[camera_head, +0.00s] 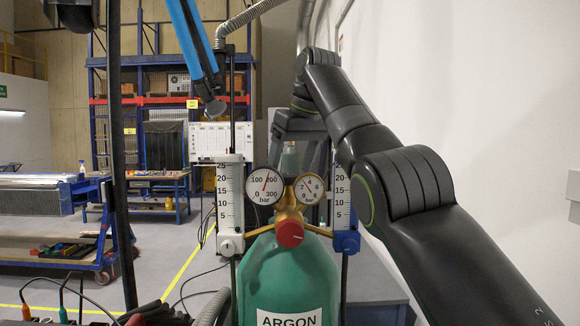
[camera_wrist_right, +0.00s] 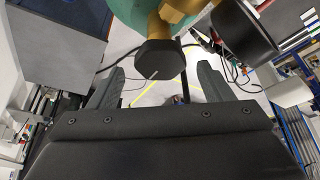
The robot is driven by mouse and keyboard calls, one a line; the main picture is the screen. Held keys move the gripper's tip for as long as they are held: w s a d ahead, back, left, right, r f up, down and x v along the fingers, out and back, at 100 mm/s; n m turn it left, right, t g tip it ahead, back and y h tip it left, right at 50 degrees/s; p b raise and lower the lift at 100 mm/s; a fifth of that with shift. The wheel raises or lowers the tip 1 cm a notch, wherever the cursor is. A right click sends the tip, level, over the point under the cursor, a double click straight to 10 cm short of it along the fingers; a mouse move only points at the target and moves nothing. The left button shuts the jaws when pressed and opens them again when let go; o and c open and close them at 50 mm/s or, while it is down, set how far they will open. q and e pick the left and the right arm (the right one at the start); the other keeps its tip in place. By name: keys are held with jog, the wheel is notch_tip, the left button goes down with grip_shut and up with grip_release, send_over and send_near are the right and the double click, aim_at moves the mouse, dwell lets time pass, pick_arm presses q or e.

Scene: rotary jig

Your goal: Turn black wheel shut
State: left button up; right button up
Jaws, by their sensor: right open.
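The black wheel (camera_wrist_right: 158,60) shows in the right wrist view as a dark faceted knob with a short white mark, on a brass stem below the green cylinder (camera_wrist_right: 128,10). In the head view I cannot make the wheel out. My right gripper (camera_wrist_right: 160,72) is open, with one finger on each side of the wheel and visible gaps between. In the head view my right arm reaches over behind the argon cylinder (camera_head: 287,272), and its gripper (camera_head: 298,150) is partly hidden by the gauges. My left gripper is not in view.
Two dial gauges (camera_head: 265,185) and a red knob (camera_head: 290,233) sit on the brass regulator. White scale tubes (camera_head: 230,200) stand on both sides. A dark round housing (camera_wrist_right: 246,35) is close to the wheel's right in the wrist view. A wall is at right; a cart (camera_head: 60,235) stands left.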

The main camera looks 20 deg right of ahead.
jog(key=p+v, duration=0.7)
jog(key=v, duration=0.9)
jog(key=shift+s, duration=0.2)
jog(key=shift+w+f, duration=0.1)
jog(key=shift+f, duration=0.1)
